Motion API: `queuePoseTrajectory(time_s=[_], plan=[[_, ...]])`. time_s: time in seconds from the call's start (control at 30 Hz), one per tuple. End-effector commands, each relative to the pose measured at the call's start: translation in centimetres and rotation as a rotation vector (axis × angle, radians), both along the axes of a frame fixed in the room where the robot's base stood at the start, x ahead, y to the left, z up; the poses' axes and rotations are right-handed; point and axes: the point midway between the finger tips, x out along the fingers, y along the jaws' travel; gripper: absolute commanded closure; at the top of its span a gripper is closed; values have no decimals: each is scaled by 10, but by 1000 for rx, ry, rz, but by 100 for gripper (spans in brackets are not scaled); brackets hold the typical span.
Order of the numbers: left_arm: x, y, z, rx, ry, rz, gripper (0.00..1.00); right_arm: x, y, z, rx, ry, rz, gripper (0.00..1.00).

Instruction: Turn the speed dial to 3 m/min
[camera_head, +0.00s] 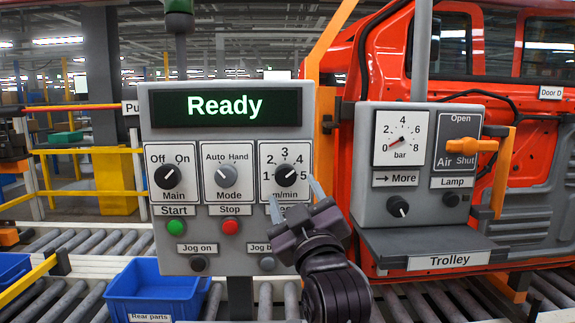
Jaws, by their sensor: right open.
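The speed dial (285,174) is a black round knob on a white plate marked 1 to 5 and m/min, at the right of the grey control panel (228,256). Its white mark points up and to the right, toward the 4 to 5 side; the exact reading is too small to tell. My right gripper (295,199) is in front of the panel, just below the dial. Its two fingers are spread and point up, with nothing between them. It partly covers the area under the dial plate, including a label. My left gripper is out of view.
The panel's display (226,107) reads Ready. The Main switch (168,176) and Mode switch (225,175) sit left of the dial, above the green Start (176,228) and red Stop (230,227) buttons. An air box (365,180) with a gauge stands to the right.

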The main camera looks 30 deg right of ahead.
Motion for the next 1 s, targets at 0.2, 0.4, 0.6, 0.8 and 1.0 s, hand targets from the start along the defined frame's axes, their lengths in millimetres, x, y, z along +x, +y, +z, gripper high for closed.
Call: queuePoseTrajectory(time_s=[0.2,0.4,0.6,0.8,1.0], plan=[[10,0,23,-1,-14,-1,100,32,-12,16,-3,1,-2,41],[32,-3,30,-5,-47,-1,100,45,-16,18,0,1,-1,41],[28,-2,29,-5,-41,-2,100,47,-17,17,1,0,1,41],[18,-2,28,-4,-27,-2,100,47,-17,17,0,1,1,55],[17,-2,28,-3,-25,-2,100,47,-17,17,0,1,1,82]])
